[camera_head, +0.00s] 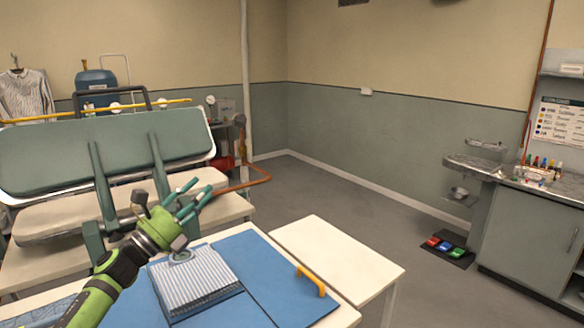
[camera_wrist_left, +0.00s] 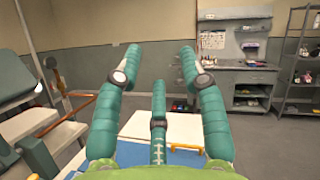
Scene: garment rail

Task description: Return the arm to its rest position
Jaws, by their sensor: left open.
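My left gripper (camera_head: 187,201) has a green body and teal fingers. In the head view it is raised above the table, over the left part of the blue mat (camera_head: 265,270). In the left wrist view its fingers (camera_wrist_left: 157,100) are spread apart with nothing between them. A folded striped garment (camera_head: 200,280) lies on the mat below and beside the gripper, apart from the fingers as far as I can tell. My right gripper is not in view.
A yellow handle (camera_head: 311,281) stands at the mat's right side. The white table top (camera_head: 340,255) right of it is bare. A large green padded board (camera_head: 60,155) stands upright at the left, behind my arm. Open floor (camera_head: 330,195) lies beyond the table.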

